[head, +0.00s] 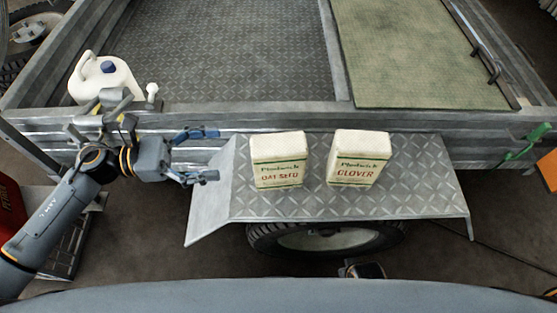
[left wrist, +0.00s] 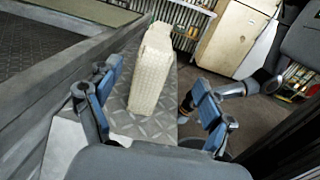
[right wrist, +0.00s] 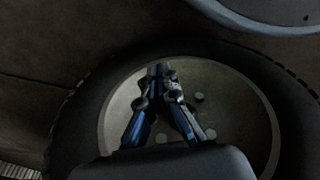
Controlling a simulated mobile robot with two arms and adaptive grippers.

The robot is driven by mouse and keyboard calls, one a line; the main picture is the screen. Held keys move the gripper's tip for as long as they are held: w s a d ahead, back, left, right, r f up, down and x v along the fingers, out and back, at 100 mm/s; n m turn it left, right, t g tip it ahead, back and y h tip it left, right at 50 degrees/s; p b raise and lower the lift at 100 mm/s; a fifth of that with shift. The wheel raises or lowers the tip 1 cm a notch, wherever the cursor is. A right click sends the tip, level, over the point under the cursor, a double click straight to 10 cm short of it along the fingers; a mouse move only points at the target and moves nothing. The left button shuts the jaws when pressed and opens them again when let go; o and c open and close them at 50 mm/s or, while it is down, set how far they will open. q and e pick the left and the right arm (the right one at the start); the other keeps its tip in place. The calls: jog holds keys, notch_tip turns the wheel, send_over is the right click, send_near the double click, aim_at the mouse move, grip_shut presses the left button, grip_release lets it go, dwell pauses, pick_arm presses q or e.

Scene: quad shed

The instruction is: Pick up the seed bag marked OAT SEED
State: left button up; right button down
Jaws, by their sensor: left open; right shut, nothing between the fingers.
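The seed bag marked OAT SEED (head: 278,173), a cream upright block-shaped bag with red lettering, stands on the left part of the trailer's tread-plate fender (head: 410,196). My left gripper (head: 208,155) is open to the left of this bag, its fingers pointing at it with a gap between. In the left wrist view, a bag's plain narrow side (left wrist: 151,78) shows ahead between the open blue-padded fingers (left wrist: 157,90); its lettering is hidden there. My right gripper (right wrist: 161,72) is shut and empty, low in front of the trailer wheel (right wrist: 230,105).
A similar bag marked CLOVER (head: 357,160) stands just right of the OAT SEED bag, a small gap between them. The trailer's side wall (head: 430,150) rises behind both. A white jug (head: 115,78) with a blue cap stands in the trailer bed's left corner. The fender's right end is clear.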

pick_arm(q)
jog(key=p, duration=0.1)
send_near(279, 143)
jog(key=d, duration=0.4)
jog(key=shift+w+d+f+p, duration=0.15)
jog(key=shift+d+p, duration=0.05)
jog(key=shift+d, duration=0.8)
jog(key=shift+w+d+f+p, duration=0.1)
jog(key=shift+w+d+p, duration=0.1)
jog(key=shift+d, duration=0.8)
jog(key=shift+w+d+f+p, duration=0.15)
jog(key=shift+d+p, duration=0.05)
jog(key=shift+d, duration=0.85)
grip_shut()
pick_arm(e)
jog(key=s+f, duration=0.5)
jog(key=shift+s+d+f, duration=0.15)
jog(key=shift+d+f, duration=0.1)
jog(key=shift+d, duration=0.15)
